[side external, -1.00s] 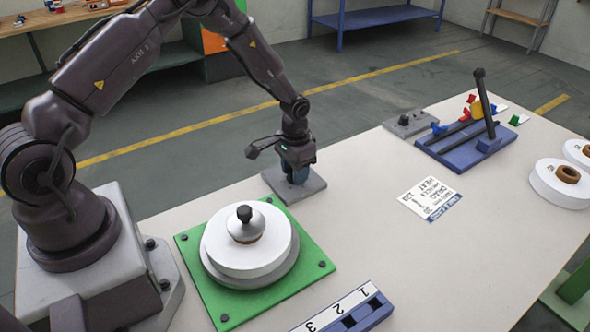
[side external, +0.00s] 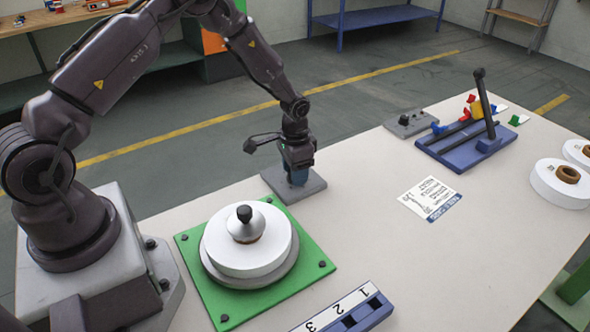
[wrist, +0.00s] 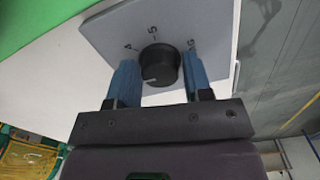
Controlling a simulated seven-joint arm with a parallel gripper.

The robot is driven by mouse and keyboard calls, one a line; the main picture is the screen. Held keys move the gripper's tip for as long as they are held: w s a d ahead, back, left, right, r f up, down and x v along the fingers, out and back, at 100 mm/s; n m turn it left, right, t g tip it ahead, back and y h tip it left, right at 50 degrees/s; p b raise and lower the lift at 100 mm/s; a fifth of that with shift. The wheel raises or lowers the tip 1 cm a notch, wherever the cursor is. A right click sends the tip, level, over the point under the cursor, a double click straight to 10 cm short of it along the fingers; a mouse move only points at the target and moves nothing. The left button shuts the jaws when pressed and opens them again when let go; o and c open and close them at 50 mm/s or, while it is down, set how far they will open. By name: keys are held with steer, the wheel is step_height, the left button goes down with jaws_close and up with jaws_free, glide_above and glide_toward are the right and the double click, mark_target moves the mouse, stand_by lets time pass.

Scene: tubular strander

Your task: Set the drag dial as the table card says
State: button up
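The drag dial is a round black knob (wrist: 160,63) on a grey plate (wrist: 100,27), with several printed marks around it, one reading 5. A short white line shows low on the knob's face. In the side view my gripper (side external: 297,178) points down over the grey plate (side external: 276,186) and hides the dial. The table card (side external: 430,197) lies flat to the right; its small print is upside down and I cannot read it reliably.
A green base (side external: 190,257) with a white round spool (side external: 225,256) stands near my arm. A blue numbered rack (side external: 378,312) is at the front. A blue lever fixture (side external: 470,150), a grey control box (side external: 410,124) and white spools (side external: 558,190) stand right. Table around the card is clear.

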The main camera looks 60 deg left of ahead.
steer(key=shift+o, duration=1.1)
step_height(320, 180, up, 13)
steer(key=s+d+r+n+t, duration=0.1)
steer(key=s+d+r, duration=0.3)
steer(key=s+r, duration=0.6)
steer(key=s+d+r+n+t, duration=0.1)
steer(key=s+d+r+t, duration=0.3)
steer(key=s+r, duration=0.6)
steer(key=s, duration=0.4)
steer(key=shift+d+t, duration=0.3)
